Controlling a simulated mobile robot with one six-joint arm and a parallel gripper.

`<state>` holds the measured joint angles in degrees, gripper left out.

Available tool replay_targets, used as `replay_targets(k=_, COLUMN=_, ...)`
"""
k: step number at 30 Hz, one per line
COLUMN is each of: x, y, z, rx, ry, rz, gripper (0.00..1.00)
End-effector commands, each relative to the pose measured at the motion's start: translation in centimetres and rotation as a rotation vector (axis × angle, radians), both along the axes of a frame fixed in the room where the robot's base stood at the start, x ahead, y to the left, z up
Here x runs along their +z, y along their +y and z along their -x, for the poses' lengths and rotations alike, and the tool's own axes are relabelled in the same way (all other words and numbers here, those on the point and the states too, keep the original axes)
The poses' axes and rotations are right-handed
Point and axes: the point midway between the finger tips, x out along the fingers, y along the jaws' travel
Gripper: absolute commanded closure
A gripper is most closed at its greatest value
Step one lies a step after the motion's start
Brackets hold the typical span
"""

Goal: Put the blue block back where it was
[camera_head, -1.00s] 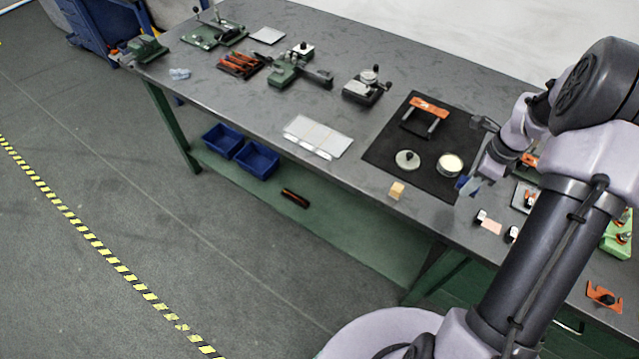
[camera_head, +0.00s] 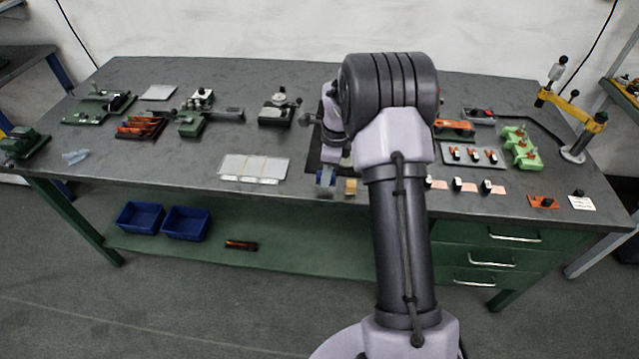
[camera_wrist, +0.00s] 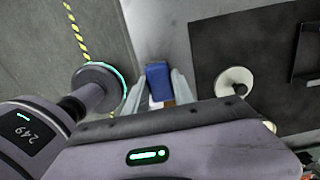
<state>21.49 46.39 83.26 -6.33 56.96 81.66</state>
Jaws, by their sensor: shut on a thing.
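The blue block (camera_wrist: 158,78) is between the two fingers of my gripper (camera_wrist: 160,92) in the wrist view, and the fingers are shut on it. In the head view the blue block (camera_head: 326,176) and my gripper (camera_head: 325,184) show at the table's front edge, just left of a small wooden block (camera_head: 350,187). A bit of tan shows behind the blue block in the wrist view. I cannot tell how high the blue block is above the table.
The dark mat (camera_wrist: 220,40) lies right of my gripper in the wrist view, with a round knobbed disc (camera_wrist: 234,82) on it. Bare tabletop lies between. My arm hides much of the mat.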

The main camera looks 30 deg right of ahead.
Motion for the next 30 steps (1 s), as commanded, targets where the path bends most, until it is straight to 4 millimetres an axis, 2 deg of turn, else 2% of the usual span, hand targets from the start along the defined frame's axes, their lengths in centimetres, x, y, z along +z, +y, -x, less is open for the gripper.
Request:
replay_targets(k=5, x=-0.3, y=1.1, z=-1.7, rx=0.002, ry=0.000, rz=0.002, gripper=1.00)
replay_targets(k=10, x=-3.9, y=1.1, z=-1.6, rx=0.000, ry=0.001, rz=-0.001, gripper=1.00)
replay_targets(k=20, x=-4.1, y=1.1, z=-1.6, rx=0.000, ry=0.000, rz=0.000, gripper=1.00)
replay_targets(k=21, x=-4.1, y=1.1, z=-1.6, rx=0.000, ry=0.000, rz=0.000, gripper=0.68)
replay_targets(k=24, x=-4.0, y=1.1, z=-1.6, rx=0.000, ry=0.001, rz=-0.001, gripper=0.48)
replay_targets(k=30, x=-4.1, y=1.1, z=-1.6, rx=0.000, ry=0.002, rz=0.000, gripper=0.48)
